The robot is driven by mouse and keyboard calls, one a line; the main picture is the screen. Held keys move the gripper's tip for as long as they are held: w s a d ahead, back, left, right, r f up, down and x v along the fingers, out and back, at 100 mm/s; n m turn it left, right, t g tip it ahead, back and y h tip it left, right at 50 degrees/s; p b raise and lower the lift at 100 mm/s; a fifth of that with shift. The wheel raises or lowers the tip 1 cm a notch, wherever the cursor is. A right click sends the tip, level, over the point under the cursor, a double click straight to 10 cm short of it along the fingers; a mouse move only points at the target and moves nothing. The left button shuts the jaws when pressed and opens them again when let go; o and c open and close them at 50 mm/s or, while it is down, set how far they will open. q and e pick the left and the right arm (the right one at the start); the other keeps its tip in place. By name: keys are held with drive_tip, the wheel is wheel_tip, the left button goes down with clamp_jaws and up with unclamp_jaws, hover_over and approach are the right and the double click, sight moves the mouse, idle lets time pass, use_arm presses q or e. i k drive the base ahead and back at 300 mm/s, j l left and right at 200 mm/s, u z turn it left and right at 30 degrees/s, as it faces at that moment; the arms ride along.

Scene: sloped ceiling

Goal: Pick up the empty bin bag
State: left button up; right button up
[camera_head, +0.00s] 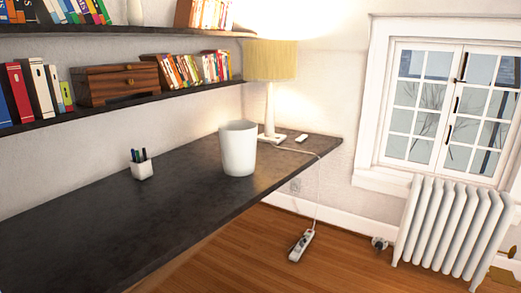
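I see nothing that I can make out as a bin bag. A white bin-like container (238,152) stands upright on the dark desk (110,225), near its far end. Its inside is mostly hidden, so I cannot tell whether a bag is in it. Neither of my grippers is in view.
A lit lamp (270,62) and a white pen cup (142,171) stand on the desk. Shelves (160,94) of books run above it. A power strip (301,246) lies on the wooden floor. A white radiator (440,232) stands under the window (447,108).

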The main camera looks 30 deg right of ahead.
sight(239, 138)
drive_tip(key=z, duration=0.95)
drive_tip(key=i+l+z, duration=0.45)
drive_tip(key=l, duration=0.25)
drive_tip(key=i+l+z, duration=0.85)
drive_tip(key=i, duration=0.25)
drive_tip(key=i+l+u, duration=0.15)
drive_tip(key=i+u, duration=0.15)
drive_tip(key=i, duration=0.25)
drive_tip(key=i+l+u, duration=0.35)
drive_tip(key=i, duration=0.15)
drive_tip(key=j, duration=0.1)
